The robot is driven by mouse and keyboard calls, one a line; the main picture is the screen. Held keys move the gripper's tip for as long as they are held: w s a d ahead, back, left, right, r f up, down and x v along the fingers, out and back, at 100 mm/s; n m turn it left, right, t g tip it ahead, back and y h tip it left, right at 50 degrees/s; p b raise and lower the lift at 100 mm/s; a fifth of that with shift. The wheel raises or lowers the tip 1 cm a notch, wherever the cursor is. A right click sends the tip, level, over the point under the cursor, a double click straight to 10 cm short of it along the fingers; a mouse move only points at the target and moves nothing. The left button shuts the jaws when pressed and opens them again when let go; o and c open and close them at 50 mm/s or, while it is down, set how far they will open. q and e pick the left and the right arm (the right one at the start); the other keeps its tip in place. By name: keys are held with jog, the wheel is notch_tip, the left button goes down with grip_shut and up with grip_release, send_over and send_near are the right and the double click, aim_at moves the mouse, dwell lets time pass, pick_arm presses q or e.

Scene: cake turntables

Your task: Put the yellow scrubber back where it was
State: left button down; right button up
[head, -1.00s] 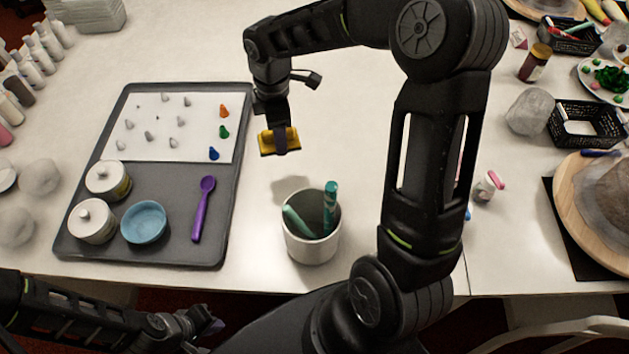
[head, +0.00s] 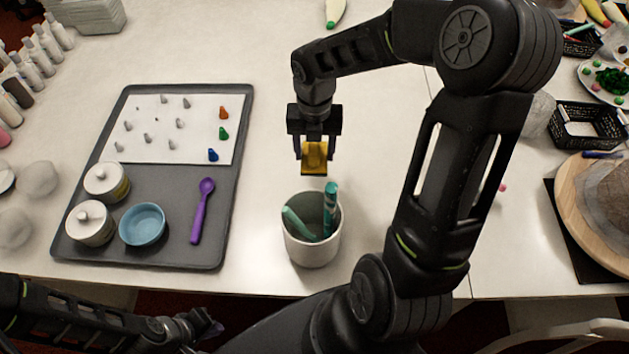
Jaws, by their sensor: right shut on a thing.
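The yellow scrubber (head: 314,158) is held between the fingers of my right gripper (head: 315,150). It hangs above the table, just behind the white cup (head: 312,247) in the picture. The cup holds two teal-green sticks (head: 329,208) that lean apart. My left gripper (head: 208,327) is low at the bottom left, in front of the table edge; its fingers are small and dark, so its opening is unclear.
A grey tray (head: 215,255) on the left holds a white sheet with coloured pieces, two lidded jars (head: 90,222), a blue bowl (head: 143,225) and a purple spoon (head: 203,210). The table between tray and cup is clear. Black baskets (head: 590,125) stand at the right.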

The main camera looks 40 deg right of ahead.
send_over(315, 183)
notch_tip(315, 183, down, 6)
jog(key=shift+f, duration=0.1)
jog(key=shift+f, duration=0.1)
jog(key=shift+f, duration=1.75)
jog(key=shift+a, duration=0.1)
jog(key=shift+f, duration=0.15)
jog(key=o, duration=1.2)
notch_tip(315, 183, up, 12)
jog(key=shift+r, duration=0.2)
